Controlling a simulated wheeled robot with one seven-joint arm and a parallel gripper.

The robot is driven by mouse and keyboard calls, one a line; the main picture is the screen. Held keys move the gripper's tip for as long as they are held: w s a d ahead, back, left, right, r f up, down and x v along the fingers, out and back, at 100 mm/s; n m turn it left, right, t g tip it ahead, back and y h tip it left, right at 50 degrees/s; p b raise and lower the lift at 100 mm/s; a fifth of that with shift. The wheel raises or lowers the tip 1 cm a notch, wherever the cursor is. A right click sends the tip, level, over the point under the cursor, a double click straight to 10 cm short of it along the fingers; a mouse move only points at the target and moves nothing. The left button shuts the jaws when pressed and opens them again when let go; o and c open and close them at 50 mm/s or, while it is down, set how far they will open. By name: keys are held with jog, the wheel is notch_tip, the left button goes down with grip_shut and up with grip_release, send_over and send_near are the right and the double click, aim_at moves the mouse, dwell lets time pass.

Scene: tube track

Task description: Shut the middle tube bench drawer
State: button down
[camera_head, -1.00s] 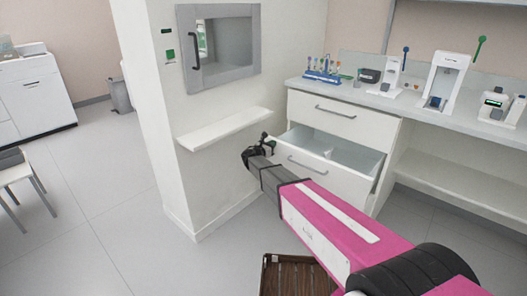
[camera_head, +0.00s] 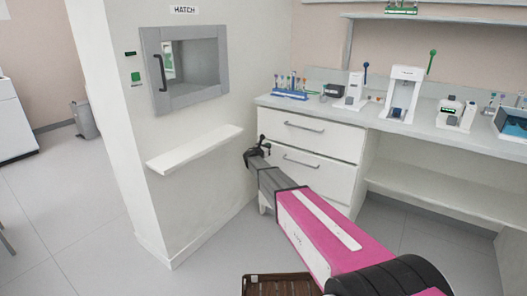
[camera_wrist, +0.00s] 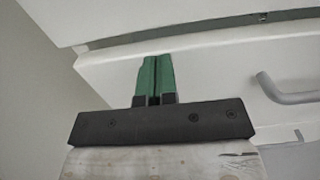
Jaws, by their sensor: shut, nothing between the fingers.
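The middle drawer (camera_head: 322,178) of the white tube bench has a white front with a grey bar handle (camera_head: 300,161). No drawer interior shows in the head view. In the wrist view, the drawer front (camera_wrist: 215,68) fills the middle, with its handle (camera_wrist: 290,92) at the right. A narrow dark gap with a bit of metal shows above its top edge. My gripper (camera_head: 262,146) is at the left end of the drawer front. Its green fingers (camera_wrist: 155,62) are shut and empty, with tips at the front's upper part; I cannot tell if they touch.
The top drawer (camera_head: 310,136) is flush above. A wall with a hatch (camera_head: 186,65) and a protruding shelf (camera_head: 195,147) stands close left of my arm. A tube rack (camera_head: 290,93) and instruments stand on the worktop. Open floor lies at the left.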

jog(key=shift+w+d, duration=0.25)
jog(key=shift+w, duration=0.2)
jog(key=shift+w+d, duration=0.1)
jog(key=shift+r, duration=0.1)
jog(key=v, duration=1.5)
jog(key=s+d+f+m+g+y, duration=0.15)
jog(key=s+d+m+g, duration=0.35)
jog(key=s+d+m, duration=0.5)
jog(key=s+d+f+m+g, duration=0.4)
jog(key=s+d, duration=0.4)
jog(key=s, duration=0.4)
jog(key=s+d+m+g+y, duration=0.1)
jog(key=s+m+g+y, duration=0.4)
jog(key=s, duration=1.9)
jog(key=m+y, duration=0.4)
jog(key=m, duration=0.5)
jog(key=shift+m+g, duration=0.3)
jog(key=shift+m, duration=0.1)
